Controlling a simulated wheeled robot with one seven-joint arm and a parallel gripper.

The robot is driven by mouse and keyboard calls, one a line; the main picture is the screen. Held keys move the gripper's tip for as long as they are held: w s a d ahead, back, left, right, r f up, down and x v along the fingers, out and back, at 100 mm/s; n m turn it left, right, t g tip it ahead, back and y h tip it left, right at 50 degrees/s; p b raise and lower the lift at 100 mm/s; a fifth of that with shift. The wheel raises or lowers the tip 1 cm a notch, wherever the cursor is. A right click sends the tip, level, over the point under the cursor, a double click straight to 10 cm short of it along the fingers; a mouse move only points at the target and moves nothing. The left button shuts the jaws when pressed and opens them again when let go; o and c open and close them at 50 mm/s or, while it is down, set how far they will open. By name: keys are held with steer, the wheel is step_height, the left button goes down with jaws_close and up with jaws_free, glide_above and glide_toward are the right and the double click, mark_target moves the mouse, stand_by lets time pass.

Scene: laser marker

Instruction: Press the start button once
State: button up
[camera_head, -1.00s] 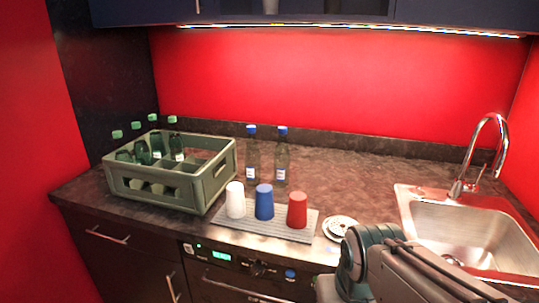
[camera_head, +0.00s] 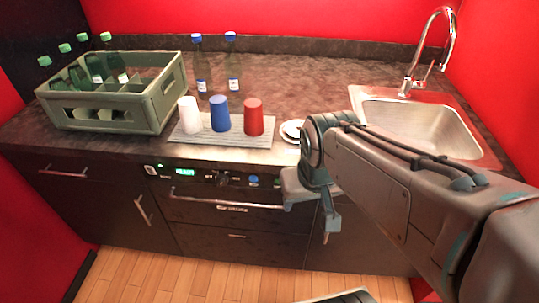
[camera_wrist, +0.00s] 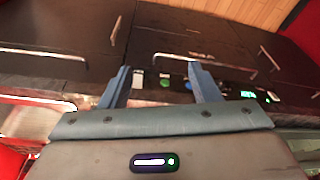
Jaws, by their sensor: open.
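The control panel runs along the cabinet front below the counter. In the wrist view, a green round button (camera_wrist: 165,80) shows between my fingers, with a blue button (camera_wrist: 187,83) beside the right finger and a white switch (camera_wrist: 137,78) by the left one. The blue button (camera_head: 253,181) also shows in the head view, left of my gripper (camera_head: 310,203). I cannot read which button is marked start. My gripper (camera_wrist: 160,70) is open and empty, in front of the panel. A gap to the panel seems to remain, but contact cannot be judged.
The panel also has a dark knob (camera_head: 222,179) and a lit green display (camera_head: 185,171). A drawer handle (camera_head: 225,202) sticks out below it. On the counter are a bottle crate (camera_head: 155,108), several cups on a mat (camera_head: 190,137), two bottles and a sink (camera_head: 420,130).

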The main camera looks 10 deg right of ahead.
jaws_close()
stand_by(1.5)
